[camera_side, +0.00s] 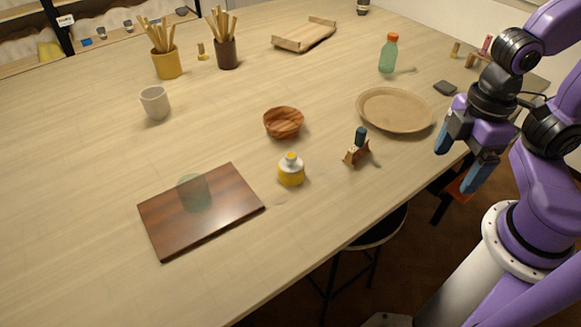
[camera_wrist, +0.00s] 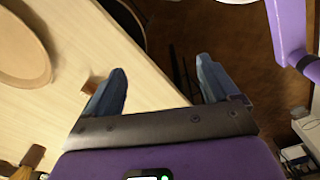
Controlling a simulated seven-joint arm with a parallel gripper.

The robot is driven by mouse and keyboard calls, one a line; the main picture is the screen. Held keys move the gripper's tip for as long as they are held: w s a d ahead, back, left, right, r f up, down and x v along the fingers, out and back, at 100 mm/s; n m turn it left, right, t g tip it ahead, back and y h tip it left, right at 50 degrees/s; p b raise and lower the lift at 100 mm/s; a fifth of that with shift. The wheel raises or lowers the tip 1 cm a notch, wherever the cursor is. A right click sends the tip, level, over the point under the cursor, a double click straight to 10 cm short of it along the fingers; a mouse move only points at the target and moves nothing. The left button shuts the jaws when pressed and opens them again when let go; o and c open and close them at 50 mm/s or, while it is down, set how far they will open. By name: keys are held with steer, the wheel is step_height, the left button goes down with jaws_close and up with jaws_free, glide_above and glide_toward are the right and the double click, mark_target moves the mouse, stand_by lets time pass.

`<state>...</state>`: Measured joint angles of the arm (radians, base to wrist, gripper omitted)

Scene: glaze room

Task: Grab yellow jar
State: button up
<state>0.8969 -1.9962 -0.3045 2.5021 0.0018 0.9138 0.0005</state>
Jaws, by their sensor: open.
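The yellow jar (camera_side: 291,171) stands upright on the table, small and round with a white shoulder and a yellow top. It is right of the dark wooden board and in front of the woven bowl. My gripper (camera_side: 462,160) is open and empty at the table's right edge, well to the right of the jar. In the wrist view my gripper's blue fingers (camera_wrist: 160,85) are spread apart over the table edge and the floor. I cannot make out the jar in the wrist view.
A small wooden stand with a dark top (camera_side: 357,148) sits between the jar and my gripper. A tan plate (camera_side: 396,109) lies behind it. The woven bowl (camera_side: 283,122) is behind the jar. The wooden board (camera_side: 225,212) bears a translucent green cup (camera_side: 194,193). Table in front is clear.

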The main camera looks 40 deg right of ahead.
step_height(320, 180, up, 6)
steer(key=f+n, duration=0.1)
steer(key=n, duration=0.6)
glide_above(291, 163)
steer(key=w, duration=0.1)
steer(key=shift+g, duration=0.3)
steer(key=f, duration=1.1)
steer(key=shift+d+f, duration=0.25)
steer(key=shift+d, duration=0.1)
steer(key=shift+s+a+f, duration=0.1)
steer(key=shift+f, duration=1.25)
steer(key=shift+s+f, duration=0.1)
steer(key=shift+f, duration=1.25)
steer(key=c, duration=1.3)
